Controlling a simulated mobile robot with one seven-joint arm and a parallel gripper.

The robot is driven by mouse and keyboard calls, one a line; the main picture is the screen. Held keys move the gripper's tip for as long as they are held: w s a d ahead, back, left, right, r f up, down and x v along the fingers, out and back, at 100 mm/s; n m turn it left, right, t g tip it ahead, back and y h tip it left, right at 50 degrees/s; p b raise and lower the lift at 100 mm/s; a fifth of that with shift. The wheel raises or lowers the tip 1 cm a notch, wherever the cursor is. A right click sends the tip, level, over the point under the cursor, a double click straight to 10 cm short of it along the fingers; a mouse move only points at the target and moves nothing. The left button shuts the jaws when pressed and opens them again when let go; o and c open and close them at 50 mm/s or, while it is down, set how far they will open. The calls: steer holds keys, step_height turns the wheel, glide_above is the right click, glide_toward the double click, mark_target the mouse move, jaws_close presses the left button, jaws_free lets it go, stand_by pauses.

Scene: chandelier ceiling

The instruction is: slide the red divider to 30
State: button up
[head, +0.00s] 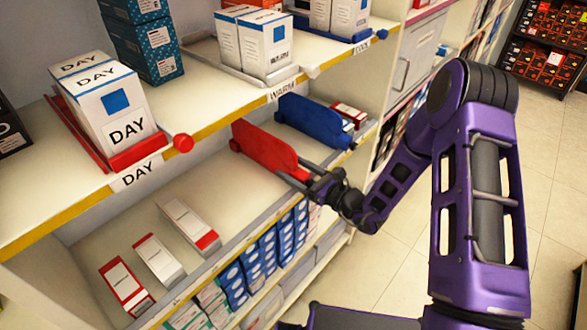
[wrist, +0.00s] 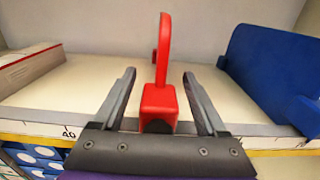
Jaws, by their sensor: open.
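The red divider (head: 264,148) stands upright on the lower shelf, below the WARM label. In the wrist view the red divider (wrist: 160,101) is seen end-on, with its block-like front end toward me. My gripper (head: 305,177) is open at the front end of the divider. In the wrist view one finger of my gripper (wrist: 158,74) is on each side of the divider, with a visible gap on both sides. A scale on the shelf's front edge shows the mark 40 (wrist: 68,132), left of the divider. I cannot see a mark 30; my gripper covers part of the edge.
A blue divider (head: 313,121) stands to the right of the red one, also in the wrist view (wrist: 272,75). A white and red box (wrist: 28,69) lies to the left. Shelf between box and red divider is clear. An upper shelf (head: 225,113) overhangs at left.

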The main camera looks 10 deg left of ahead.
steer(key=shift+w+a, duration=0.1)
steer(key=shift+a, duration=0.1)
steer(key=shift+c, duration=0.2)
jaws_close()
stand_by(1.2)
